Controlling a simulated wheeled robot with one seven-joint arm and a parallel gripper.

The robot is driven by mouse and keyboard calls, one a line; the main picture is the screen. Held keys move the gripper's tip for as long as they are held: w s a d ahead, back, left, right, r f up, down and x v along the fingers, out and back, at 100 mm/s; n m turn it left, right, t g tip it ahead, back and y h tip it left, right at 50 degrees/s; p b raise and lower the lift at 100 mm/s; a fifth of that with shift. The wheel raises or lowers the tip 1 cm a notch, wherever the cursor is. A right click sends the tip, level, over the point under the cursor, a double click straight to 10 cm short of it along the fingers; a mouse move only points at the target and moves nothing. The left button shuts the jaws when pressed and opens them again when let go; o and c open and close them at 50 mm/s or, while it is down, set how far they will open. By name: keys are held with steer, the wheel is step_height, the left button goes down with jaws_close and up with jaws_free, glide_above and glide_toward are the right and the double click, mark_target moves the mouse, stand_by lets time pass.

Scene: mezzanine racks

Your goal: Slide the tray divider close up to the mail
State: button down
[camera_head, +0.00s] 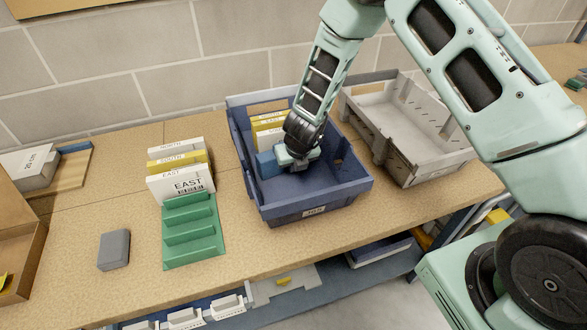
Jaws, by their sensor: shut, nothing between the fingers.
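A dark blue tray (308,207) stands on the workbench in the middle of the view. Upright mail (268,121), yellow and white pieces, stands at the tray's back left. A lighter blue block-shaped piece (267,165), which looks like the divider, is inside the tray in front of the mail. My gripper (293,163) is down inside the tray, shut and empty, just right of the blue piece. I cannot tell whether it touches that piece. My wrist hides part of the mail and the tray's back.
A green stepped rack (191,238) with labelled cards (182,186) stands left of the tray, and a grey block (114,250) lies beside it. An empty grey bin (405,119) stands close to the tray's right. Bench space in front of the tray is narrow.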

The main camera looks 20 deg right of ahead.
steer(key=shift+w+p, duration=0.8)
steer(key=shift+p, duration=0.05)
stand_by(1.2)
steer(key=shift+s+b, duration=0.15)
steer(key=shift+b, duration=0.25)
steer(key=shift+s+f+b, duration=0.1)
steer(key=shift+s+b, duration=0.2)
steer(key=shift+b, duration=0.1)
steer(key=shift+s, duration=0.3)
step_height(320, 180, up, 13)
steer(key=p, duration=1)
steer(key=shift+p, duration=0.35)
